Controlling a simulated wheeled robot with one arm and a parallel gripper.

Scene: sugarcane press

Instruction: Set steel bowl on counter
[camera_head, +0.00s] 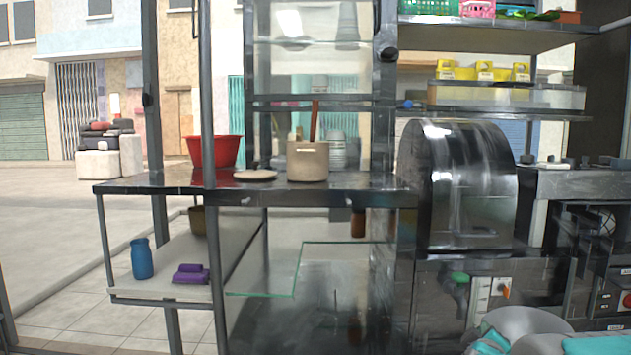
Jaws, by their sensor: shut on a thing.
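The counter (150,186) is a dark, shiny metal top on thin posts, left of centre. My gripper is not in view; only grey and teal parts that look like my own arm show at the bottom right edge. I cannot make out a single steel bowl for certain. A stack of pale metallic vessels (338,152) stands behind the beige pot, partly hidden by it, and I cannot tell whether they are bowls or cups.
On the counter are a red basin (213,151), a flat beige lid (255,175) and a beige pot (308,161) with a brown handle sticking up. A large metal press housing (470,190) stands to the right. The counter's front left is clear.

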